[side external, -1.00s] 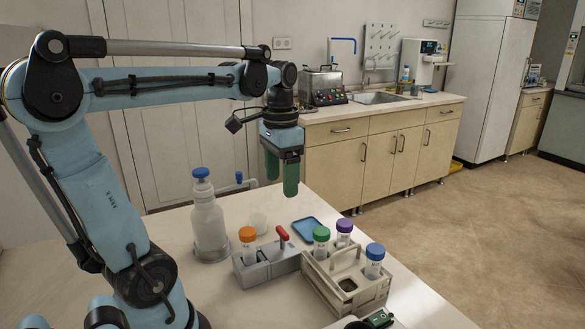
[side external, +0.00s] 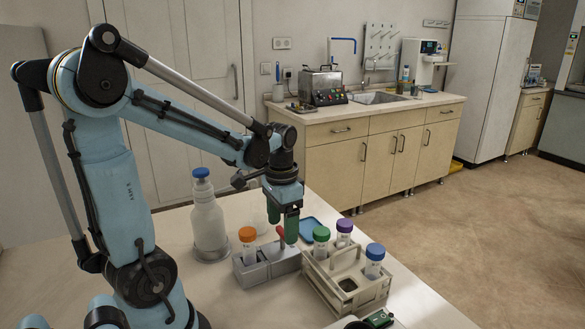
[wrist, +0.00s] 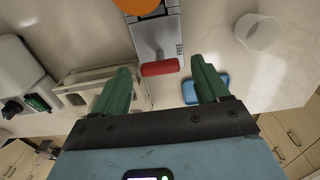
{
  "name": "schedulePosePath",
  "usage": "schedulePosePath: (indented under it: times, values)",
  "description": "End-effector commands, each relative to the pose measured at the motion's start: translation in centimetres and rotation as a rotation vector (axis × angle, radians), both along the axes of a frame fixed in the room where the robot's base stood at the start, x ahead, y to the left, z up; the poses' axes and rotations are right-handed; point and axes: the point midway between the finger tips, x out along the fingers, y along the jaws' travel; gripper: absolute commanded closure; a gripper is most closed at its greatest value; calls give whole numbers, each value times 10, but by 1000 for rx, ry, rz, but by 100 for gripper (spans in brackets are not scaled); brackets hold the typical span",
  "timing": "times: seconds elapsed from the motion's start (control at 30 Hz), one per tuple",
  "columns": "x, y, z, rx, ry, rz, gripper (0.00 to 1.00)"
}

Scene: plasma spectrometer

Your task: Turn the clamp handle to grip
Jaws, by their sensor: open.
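The clamp is a grey block (side external: 258,271) on the table with a short red handle (side external: 281,236). An orange-capped tube (side external: 247,240) stands in its left end. In the wrist view the red handle (wrist: 160,68) lies crosswise at the end of the grey clamp (wrist: 155,35), close to the word "FREE". My gripper (side external: 283,224) points down just above the handle, with its green fingers apart and nothing held. In the wrist view the handle appears between the two fingertips (wrist: 161,72). I cannot tell whether either finger touches it; a finger partly covers it in the side view.
A rack (side external: 345,290) with green-, purple- and blue-capped tubes stands close on the right. A white wash bottle (side external: 208,228) stands on the left. A blue dish (side external: 309,230) lies behind the clamp, and a clear cup (wrist: 258,32) stands nearby.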

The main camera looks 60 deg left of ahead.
Motion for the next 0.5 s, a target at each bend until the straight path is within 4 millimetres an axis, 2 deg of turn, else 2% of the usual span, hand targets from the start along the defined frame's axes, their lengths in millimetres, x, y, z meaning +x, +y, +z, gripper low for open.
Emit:
schedulePosePath:
  times: [0.4,0.5]
  values:
    - [0,0,-6,0,0,0,26]
    - [0,0,-6,0,0,0,39]
